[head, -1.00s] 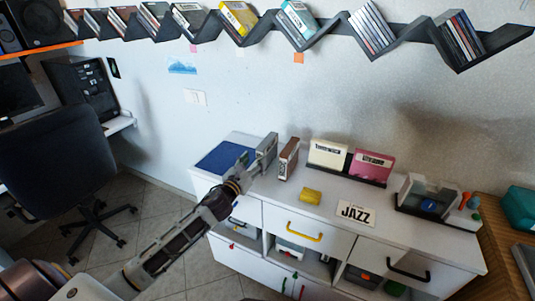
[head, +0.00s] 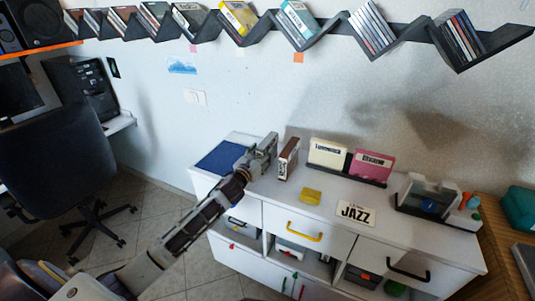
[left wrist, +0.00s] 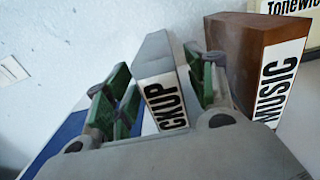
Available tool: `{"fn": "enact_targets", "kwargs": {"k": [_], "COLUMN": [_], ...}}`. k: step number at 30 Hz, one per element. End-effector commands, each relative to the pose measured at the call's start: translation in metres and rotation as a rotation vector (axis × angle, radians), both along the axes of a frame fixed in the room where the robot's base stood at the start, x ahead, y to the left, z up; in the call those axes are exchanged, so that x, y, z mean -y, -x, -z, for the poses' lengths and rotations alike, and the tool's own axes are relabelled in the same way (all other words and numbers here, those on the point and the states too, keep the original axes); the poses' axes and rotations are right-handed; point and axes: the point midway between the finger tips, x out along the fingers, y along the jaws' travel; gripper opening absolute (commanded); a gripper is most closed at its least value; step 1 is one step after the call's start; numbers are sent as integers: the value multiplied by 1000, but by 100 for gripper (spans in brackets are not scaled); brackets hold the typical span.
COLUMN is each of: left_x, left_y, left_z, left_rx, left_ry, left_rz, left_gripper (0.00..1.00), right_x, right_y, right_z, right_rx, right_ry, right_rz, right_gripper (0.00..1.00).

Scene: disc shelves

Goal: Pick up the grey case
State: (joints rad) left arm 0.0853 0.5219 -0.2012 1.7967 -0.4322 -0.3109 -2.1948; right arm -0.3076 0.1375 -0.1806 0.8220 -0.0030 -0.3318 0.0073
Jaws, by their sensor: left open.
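The grey case (left wrist: 156,55) stands upright on the white cabinet, with a white label reading "CKUP" in the visible part. In the left wrist view it lies between the green-padded fingers of my left gripper (left wrist: 165,92). The jaws are open, with one finger on each side of the case; I cannot tell whether either touches it. My right gripper is not in view.
A brown case (head: 288,159) labelled "MUSIC" stands close on the right. Cream (head: 327,153) and pink (head: 371,167) cases stand in a dark holder farther right. A blue mat (head: 219,158) lies left. A yellow block (head: 311,195) and a JAZZ sign (head: 356,212) are nearer the front.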

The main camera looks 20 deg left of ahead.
Motion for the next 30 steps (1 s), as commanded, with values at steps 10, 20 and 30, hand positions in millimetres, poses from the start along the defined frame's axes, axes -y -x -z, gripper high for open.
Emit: {"fn": "enact_targets", "kwargs": {"k": [10,20,30], "left_x": [0,2,3], "left_y": [-1,-14,-42], "left_z": [0,-1,0], "left_rx": [1,2,2], "left_ry": [0,1,2], "left_rz": [0,0,0], "left_gripper": [55,55,55], "right_x": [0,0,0], "right_y": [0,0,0], "right_z": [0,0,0], "right_rx": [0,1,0], "right_ry": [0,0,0], "right_rz": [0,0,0], "right_gripper": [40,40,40]}}
